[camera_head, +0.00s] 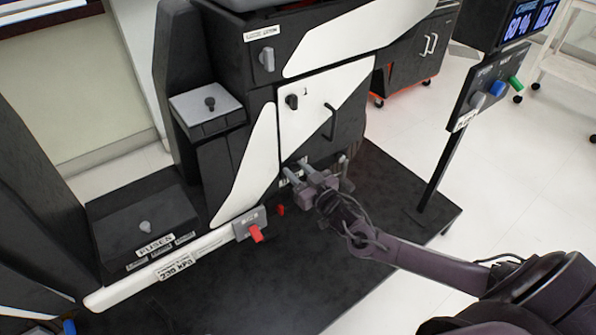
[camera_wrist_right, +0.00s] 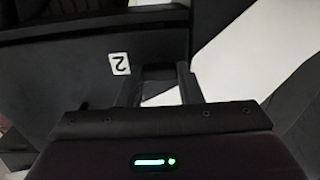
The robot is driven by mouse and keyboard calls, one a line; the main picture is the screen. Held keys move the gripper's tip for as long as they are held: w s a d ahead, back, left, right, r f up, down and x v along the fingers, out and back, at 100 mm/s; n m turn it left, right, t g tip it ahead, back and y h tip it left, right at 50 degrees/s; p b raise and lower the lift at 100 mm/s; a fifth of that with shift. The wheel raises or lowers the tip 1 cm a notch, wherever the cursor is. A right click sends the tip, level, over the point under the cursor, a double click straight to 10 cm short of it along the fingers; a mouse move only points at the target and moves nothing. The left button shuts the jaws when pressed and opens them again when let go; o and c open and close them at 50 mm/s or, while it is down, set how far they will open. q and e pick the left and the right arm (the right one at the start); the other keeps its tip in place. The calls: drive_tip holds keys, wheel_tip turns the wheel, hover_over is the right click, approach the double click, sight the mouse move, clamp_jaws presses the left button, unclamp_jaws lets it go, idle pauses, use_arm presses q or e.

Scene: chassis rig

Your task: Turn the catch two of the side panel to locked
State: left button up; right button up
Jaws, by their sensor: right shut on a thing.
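The side panel (camera_head: 318,97) is black and white, with a dark bar handle (camera_head: 330,122). A dark knob-like catch (camera_head: 291,101) sits at its upper left beside a mark "1". My right gripper (camera_head: 297,170) is at the panel's lower edge, its fingers pointing at the panel. In the right wrist view, a white label "2" (camera_wrist_right: 120,63) lies just left of the fingers (camera_wrist_right: 158,76). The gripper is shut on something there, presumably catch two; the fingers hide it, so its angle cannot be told. My left gripper is not in view.
A post with a switch box (camera_head: 490,88) stands at the right. A fuse box (camera_head: 143,222) is at the left. The dark platform (camera_head: 400,190) is bare at the right.

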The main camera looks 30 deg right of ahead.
drive_tip(key=n+p, duration=0.3)
drive_tip(key=n, duration=0.2)
drive_tip(key=shift+r+n, duration=0.1)
drive_tip(key=shift+n, duration=0.2)
drive_tip(key=n+p, duration=0.1)
drive_tip(key=n, duration=0.4)
drive_tip(key=shift+a+n+p, duration=0.1)
drive_tip(key=shift+n+p, duration=0.2)
drive_tip(key=shift+p, duration=0.1)
drive_tip(key=n+p, duration=0.1)
drive_tip(key=n, duration=0.4)
drive_tip(key=shift+f, duration=0.2)
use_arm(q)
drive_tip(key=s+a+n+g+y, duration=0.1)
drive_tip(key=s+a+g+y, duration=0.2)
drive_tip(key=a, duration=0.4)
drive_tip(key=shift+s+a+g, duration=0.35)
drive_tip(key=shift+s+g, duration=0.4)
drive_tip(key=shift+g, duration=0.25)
use_arm(e)
drive_tip(key=shift+a+n, duration=0.1)
drive_tip(key=shift+n, duration=0.6)
use_arm(q)
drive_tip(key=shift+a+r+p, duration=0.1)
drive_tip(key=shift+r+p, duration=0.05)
drive_tip(key=shift+p, duration=0.15)
use_arm(e)
drive_tip(key=shift+f, duration=0.1)
